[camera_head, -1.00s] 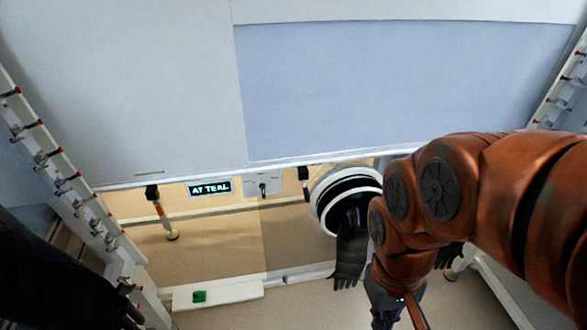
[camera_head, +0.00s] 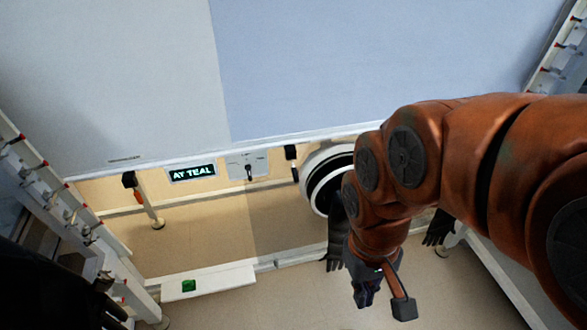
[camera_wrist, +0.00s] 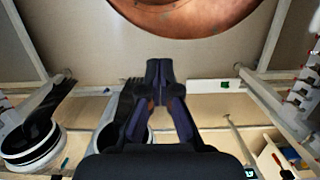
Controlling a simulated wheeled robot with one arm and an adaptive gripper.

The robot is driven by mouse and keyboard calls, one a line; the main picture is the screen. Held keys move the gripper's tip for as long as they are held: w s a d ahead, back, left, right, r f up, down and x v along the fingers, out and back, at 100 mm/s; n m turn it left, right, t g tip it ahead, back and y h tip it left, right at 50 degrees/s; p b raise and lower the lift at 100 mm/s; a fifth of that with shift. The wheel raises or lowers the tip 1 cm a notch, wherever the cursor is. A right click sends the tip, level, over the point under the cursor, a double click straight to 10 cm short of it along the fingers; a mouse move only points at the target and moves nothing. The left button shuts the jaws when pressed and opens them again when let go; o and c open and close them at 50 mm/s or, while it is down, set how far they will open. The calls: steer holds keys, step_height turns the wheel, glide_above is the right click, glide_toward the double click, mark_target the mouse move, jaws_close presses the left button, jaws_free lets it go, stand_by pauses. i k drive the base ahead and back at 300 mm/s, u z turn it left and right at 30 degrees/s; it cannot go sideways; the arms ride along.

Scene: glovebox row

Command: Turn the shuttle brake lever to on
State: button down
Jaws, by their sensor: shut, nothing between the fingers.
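A small light plate (camera_head: 262,161) with a short dark lever (camera_head: 249,171) is on the front under the worktop, just right of the "AT TEAL" sign (camera_head: 193,173) in the head view. The lever points roughly downward in the picture; any marking on the plate is too small to read. My gripper (camera_head: 366,298) is well to the right of and below the lever in the picture, apart from it. In the wrist view my gripper (camera_wrist: 158,68) is shut and empty. The lever cannot be made out in the wrist view.
A round white port (camera_head: 313,178) with a hanging black glove (camera_head: 335,240) lies between the lever and my gripper in the picture. A white ledge with a green block (camera_head: 189,286) is at lower left. Racks with red-tipped pegs (camera_head: 50,183) line the left side. Open floor shows below.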

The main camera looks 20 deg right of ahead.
mark_target(294, 170)
steer(key=u, duration=0.55)
steer(key=k, duration=1.25)
steer(key=u, duration=0.85)
steer(key=i, duration=0.55)
steer(key=z, duration=0.15)
